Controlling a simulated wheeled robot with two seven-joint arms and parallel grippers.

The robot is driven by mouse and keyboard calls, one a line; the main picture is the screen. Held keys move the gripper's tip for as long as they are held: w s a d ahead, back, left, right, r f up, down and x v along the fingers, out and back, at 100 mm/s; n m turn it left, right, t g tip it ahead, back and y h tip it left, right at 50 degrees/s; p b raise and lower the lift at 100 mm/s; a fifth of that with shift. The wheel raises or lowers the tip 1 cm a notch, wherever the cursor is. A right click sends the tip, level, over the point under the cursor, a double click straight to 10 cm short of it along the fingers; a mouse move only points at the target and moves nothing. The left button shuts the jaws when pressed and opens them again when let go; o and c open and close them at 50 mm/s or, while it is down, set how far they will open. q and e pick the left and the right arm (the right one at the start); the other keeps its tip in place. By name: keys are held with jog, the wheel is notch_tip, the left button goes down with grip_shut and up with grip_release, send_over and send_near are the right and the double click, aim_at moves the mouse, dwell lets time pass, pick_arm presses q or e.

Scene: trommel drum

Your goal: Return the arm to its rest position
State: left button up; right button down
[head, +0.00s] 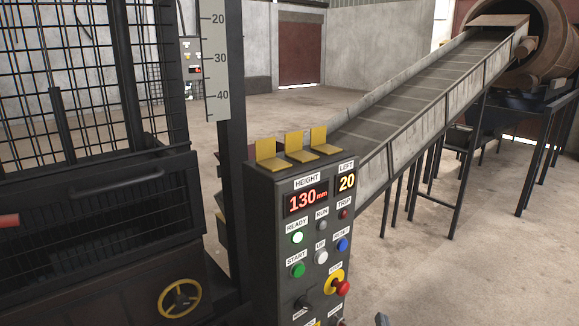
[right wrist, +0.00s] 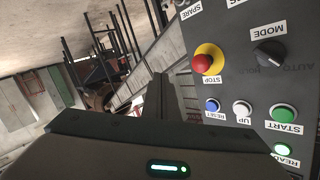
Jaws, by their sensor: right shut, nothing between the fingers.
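The tip of my right gripper (head: 382,319) just shows at the bottom edge of the head view, to the right of the control panel (head: 262,230) and apart from it. In the right wrist view the dark gripper housing (right wrist: 160,150) with a green light fills the bottom. The right gripper is shut and empty. The panel shows upside down there, with the red stop button (right wrist: 203,64) and green start button (right wrist: 284,113) clear of the gripper. My left gripper is not in view.
The panel display (head: 306,200) reads 130 mm, and the ready lamp (head: 297,238) glows green. A conveyor (head: 420,100) rises right to the drum (head: 545,50). A caged machine (head: 95,190) with a yellow handwheel (head: 180,298) stands left. The floor (head: 480,280) at right is open.

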jog(key=s+d+f+n+g+y, duration=0.1)
jog(key=s+f+n+g, duration=0.4)
jog(key=s+f, duration=1)
jog(key=s+f+n+g+y, duration=0.1)
jog(key=s+f+n+g, duration=0.15)
jog(key=s, duration=0.65)
jog(key=s+f+n+g, duration=0.1)
jog(key=s+f+g, duration=0.3)
jog(key=s, duration=0.4)
notch_tip(320, 180, down, 30)
jog(key=s+g+b, duration=0.2)
jog(key=s+d+f+g+b, duration=0.1)
jog(key=s+d+f+b, duration=0.1)
jog(key=s+f, duration=1.5)
notch_tip(320, 180, down, 3)
jog(key=shift+s+d+r+n, duration=0.1)
jog(key=shift+s+d+n, duration=0.25)
jog(key=shift+s+d, duration=0.1)
